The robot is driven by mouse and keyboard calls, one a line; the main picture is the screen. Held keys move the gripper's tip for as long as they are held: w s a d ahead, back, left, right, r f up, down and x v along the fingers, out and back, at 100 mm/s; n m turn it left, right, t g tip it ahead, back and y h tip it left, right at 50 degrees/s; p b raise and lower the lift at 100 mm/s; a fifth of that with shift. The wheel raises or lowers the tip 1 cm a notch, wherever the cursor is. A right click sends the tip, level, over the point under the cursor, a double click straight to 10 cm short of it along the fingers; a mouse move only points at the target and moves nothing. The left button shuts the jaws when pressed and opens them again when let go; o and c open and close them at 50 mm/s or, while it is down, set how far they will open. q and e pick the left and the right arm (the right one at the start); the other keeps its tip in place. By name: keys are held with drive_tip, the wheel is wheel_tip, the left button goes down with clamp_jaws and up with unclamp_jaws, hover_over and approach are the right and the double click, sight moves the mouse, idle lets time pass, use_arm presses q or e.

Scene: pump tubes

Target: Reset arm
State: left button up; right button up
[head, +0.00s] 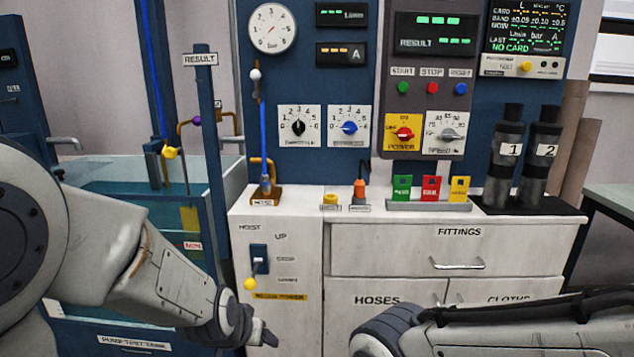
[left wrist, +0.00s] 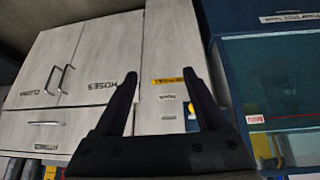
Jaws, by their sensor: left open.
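My left gripper (head: 262,336) hangs low in front of the white cabinet in the head view, below the hoist lever. Its two dark fingers stand apart with nothing between them in the left wrist view (left wrist: 158,85). That view is upside down, with the cabinet front and the tank's side beyond the fingers. My right arm (head: 530,322) lies across the lower right of the head view. Its grey joint is nearest the middle, and its gripper fingers do not show.
The white cabinet (head: 300,240) carries the hoist lever (head: 250,284), a drawer marked FITTINGS and doors marked HOSES and CLOTHS. A water tank (head: 225,190) stands on the left. Two dark pumps (head: 508,165) marked 1 and 2 stand on the worktop at right. Dials line the blue panel (head: 330,80).

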use_arm(q)
drive_tip(key=s+a+f+n+g+y, duration=0.1)
drive_tip(key=s+a+f+g, duration=0.25)
drive_tip(key=s+a, duration=0.4)
drive_tip(key=s+d+r+m+g, duration=0.1)
drive_tip(key=s+d+r+m, duration=0.3)
drive_tip(key=s+d, duration=0.35)
drive_tip(key=s+d+r+m+g, duration=0.2)
drive_tip(key=s+d+r+m, duration=0.1)
drive_tip(key=s+d, duration=0.45)
wheel_tip(320, 180, up, 26)
drive_tip(key=p, duration=2.6)
drive_tip(key=shift+s+a+r+h+p, duration=0.2)
drive_tip(key=shift+s+h+p, duration=0.1)
drive_tip(key=shift+h, duration=0.1)
